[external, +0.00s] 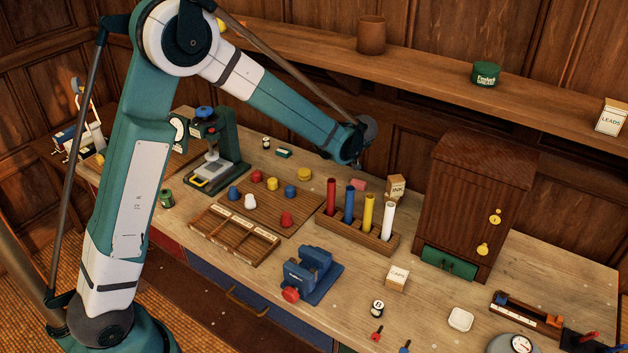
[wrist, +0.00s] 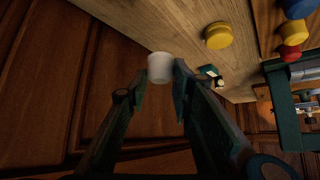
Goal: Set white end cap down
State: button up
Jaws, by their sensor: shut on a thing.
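My gripper (wrist: 160,75) is shut on a white end cap (wrist: 160,67) in the wrist view, with the cap between the two fingertips. The cap seems held above the bench near the rear wall; its exact height is not clear. In the external view my forearm ends above the back of the bench, and the fingers and held cap cannot be made out. Another white piece (external: 250,201) stands on the brown board (external: 276,206) among red, blue and yellow pieces.
A yellow cap (wrist: 218,35) sits on the bench in the wrist view, near a small green block (wrist: 208,71). The green press (external: 226,150), the rack of coloured tubes (external: 379,238) and the wooden cabinet (external: 465,190) stand around. The wall panels (wrist: 60,90) are close.

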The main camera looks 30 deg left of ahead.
jog(key=shift+f+b, duration=0.3)
jog(key=shift+f, duration=2.3)
jog(key=shift+f, duration=0.1)
jog(key=shift+f, duration=1.8)
jog(key=shift+f+b, duration=0.1)
jog(key=shift+b, duration=0.25)
jog(key=o, duration=1)
jog(key=p+v, duration=0.1)
jog(key=v, duration=1.1)
